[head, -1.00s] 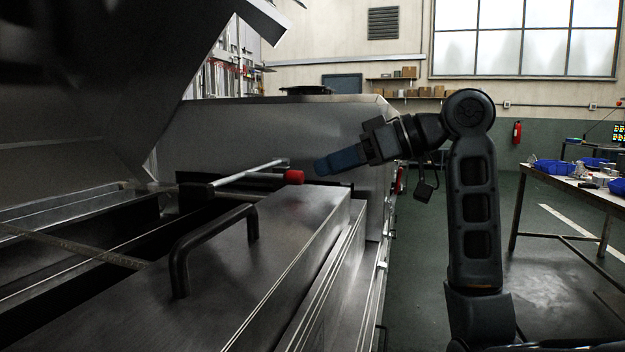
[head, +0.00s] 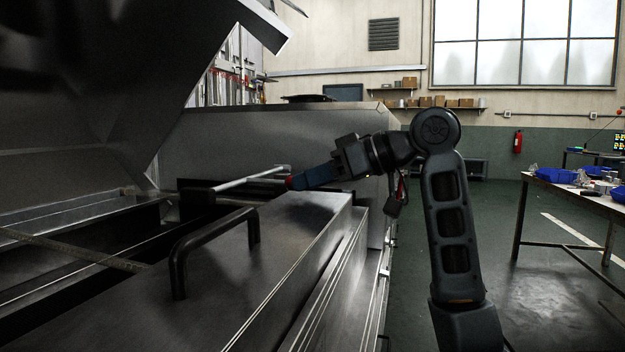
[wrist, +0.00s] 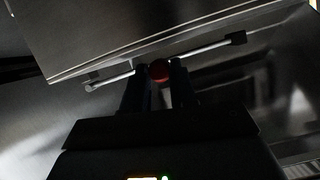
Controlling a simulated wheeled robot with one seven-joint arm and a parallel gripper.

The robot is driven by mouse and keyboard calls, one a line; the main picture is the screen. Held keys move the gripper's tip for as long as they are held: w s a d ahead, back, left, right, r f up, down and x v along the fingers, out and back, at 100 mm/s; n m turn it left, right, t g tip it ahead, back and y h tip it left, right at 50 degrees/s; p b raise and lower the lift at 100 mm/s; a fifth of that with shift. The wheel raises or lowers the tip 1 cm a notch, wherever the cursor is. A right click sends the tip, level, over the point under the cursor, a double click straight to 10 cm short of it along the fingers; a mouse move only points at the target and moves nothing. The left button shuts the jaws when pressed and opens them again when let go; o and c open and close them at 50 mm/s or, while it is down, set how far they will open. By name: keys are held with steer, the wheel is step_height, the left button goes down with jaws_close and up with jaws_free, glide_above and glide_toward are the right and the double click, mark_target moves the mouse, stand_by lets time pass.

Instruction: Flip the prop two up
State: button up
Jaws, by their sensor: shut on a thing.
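The prop is a thin light-grey rod (head: 250,178) lying low and nearly flat along the dryer's far edge, with a red knob (head: 289,183) near its right end. In the wrist view the rod (wrist: 207,48) runs slantwise across the picture, and the red knob (wrist: 159,71) sits between my two dark fingers. My gripper (head: 297,182) reaches in from the right, its blue fingers shut on the red knob. The fingers hide part of the knob in the head view.
A black bar handle (head: 212,236) stands on the steel cover in front. A large raised hood (head: 120,80) hangs over the upper left. A steel housing (head: 290,135) rises behind the rod. A worktable with blue bins (head: 556,175) stands at the right.

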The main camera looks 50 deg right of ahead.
jaws_close()
